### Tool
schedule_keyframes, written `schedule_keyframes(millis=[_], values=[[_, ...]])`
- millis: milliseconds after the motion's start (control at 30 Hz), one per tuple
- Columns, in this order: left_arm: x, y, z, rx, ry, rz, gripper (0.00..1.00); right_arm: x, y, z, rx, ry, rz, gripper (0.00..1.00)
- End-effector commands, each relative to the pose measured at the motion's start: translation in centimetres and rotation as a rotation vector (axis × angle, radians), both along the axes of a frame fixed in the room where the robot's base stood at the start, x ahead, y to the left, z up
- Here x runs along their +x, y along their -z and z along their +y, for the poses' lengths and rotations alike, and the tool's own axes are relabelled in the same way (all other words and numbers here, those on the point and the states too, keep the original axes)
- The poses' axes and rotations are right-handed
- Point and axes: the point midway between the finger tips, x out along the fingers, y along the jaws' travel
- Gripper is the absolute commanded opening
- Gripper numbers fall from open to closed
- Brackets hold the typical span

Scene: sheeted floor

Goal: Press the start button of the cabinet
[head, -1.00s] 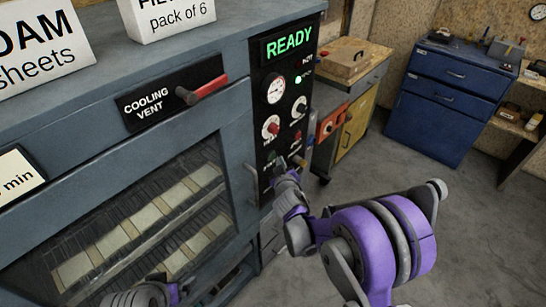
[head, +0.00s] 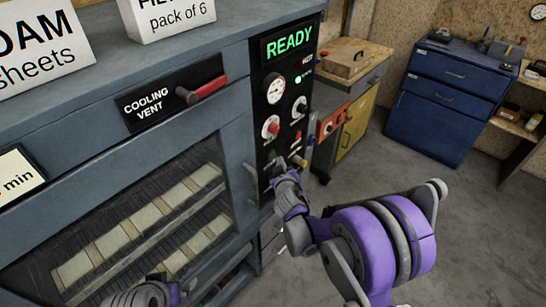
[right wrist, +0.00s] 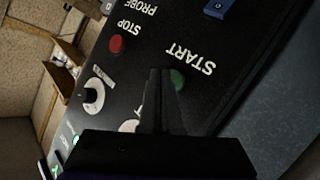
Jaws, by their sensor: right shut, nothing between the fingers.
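The cabinet (head: 235,115) is blue-grey, with a black control panel (head: 262,105) at its right front. In the right wrist view, the panel's lettering appears upside down. There the green start button (right wrist: 177,80) sits beside the word START. My right gripper (right wrist: 160,73) is shut and empty, its fingertips just left of the green button and overlapping its edge in the picture. I cannot tell whether they touch it. In the head view, my right gripper (head: 277,172) is at the lower part of the panel and hides some of it. My left gripper's fingers do not show.
A red stop button (right wrist: 116,44) and white dials (right wrist: 94,97) are near the start button. A lit READY display (head: 289,43) tops the panel. A red-handled vent lever (head: 205,89) is left of it. A blue drawer unit (head: 445,105) stands beyond open floor.

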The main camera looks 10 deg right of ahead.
Motion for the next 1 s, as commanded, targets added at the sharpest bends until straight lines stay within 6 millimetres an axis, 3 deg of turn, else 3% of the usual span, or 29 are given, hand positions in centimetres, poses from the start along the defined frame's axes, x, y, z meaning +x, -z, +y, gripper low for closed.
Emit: schedule_keyframes(millis=[1000], values=[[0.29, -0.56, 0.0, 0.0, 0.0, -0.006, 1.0, 0.99, -0.02, 0.76, 0.0, 0.0, 0.0, 0.0]])
